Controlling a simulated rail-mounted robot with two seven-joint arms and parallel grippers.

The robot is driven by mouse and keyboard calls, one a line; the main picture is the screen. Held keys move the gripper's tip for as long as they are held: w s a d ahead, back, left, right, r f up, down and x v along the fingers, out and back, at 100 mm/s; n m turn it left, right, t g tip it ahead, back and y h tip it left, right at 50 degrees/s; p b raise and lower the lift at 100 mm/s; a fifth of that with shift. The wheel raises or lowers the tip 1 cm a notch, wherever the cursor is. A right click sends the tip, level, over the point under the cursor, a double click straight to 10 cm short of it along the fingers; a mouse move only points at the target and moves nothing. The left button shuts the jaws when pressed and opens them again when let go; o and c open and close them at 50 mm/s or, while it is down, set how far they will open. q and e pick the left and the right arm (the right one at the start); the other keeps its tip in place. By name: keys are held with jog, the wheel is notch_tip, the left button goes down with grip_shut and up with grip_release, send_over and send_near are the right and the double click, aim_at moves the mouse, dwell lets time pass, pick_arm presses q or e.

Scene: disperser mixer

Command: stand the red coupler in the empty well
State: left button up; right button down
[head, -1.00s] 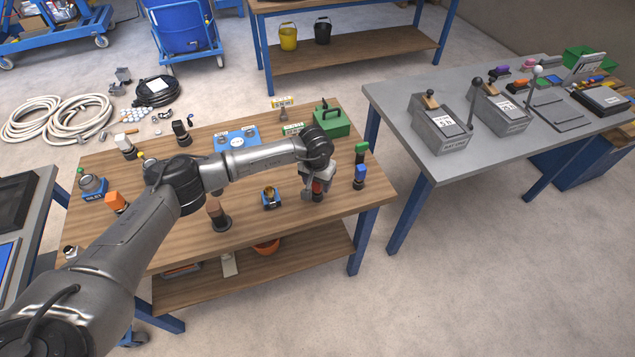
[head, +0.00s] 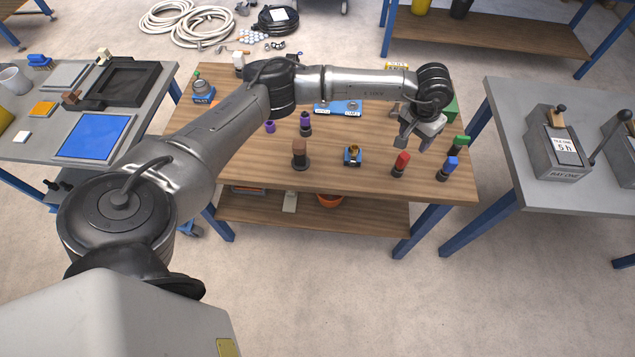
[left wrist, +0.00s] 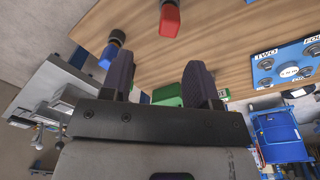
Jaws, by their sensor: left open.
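The red coupler (head: 401,161) stands upright in a dark round base near the front right of the wooden table (head: 350,182). It also shows in the left wrist view (left wrist: 169,19) at the top edge. My left gripper (head: 413,145) is open and empty, above and behind the coupler, apart from it. Its two dark fingers (left wrist: 158,70) show spread in the left wrist view. A blue plate (head: 338,109) with labelled round fittings lies farther back, partly hidden by my arm; "TWO" is readable on it (left wrist: 284,72) from the wrist. I cannot tell which well is empty. My right gripper is out of view.
A blue coupler (head: 452,163) and a green one (head: 460,141) stand right of the red one. A green box (head: 451,108) is behind my gripper. A grey table (head: 510,110) is at right.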

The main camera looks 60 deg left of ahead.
pick_arm(q)
jog(key=s+d+f+n+t+h, duration=0.1)
jog(key=s+d+n+h, duration=0.3)
jog(key=d, duration=0.8)
jog(key=s+d+f+n+t+h, duration=0.1)
jog(key=d+h, duration=0.6)
jog(key=d, duration=0.5)
jog(key=s+d+r+n+t+h, duration=0.3)
jog(key=d+r+n+t+h, duration=0.35)
jog(key=n, duration=0.85)
jog(key=s+a+f+n+t+y, duration=0.35)
jog(key=a+n+y, duration=0.45)
jog(key=n, duration=0.9)
jog(key=s+a+f+n+t+y, duration=0.4)
jog(key=n+y, duration=0.6)
jog(key=n, duration=0.7)
jog(key=s+a+f+n+g, duration=0.2)
jog(key=s+f+n+g, duration=0.3)
jog(key=s, duration=0.5)
jog(key=s+a+f+n+g, duration=0.2)
jog(key=s+f+n+g, duration=0.4)
jog(key=s, duration=0.5)
jog(key=shift+s+a+f+n+g, duration=0.2)
jog(key=shift+s+a+n+g, duration=0.05)
jog(key=shift+n+g, duration=0.8)
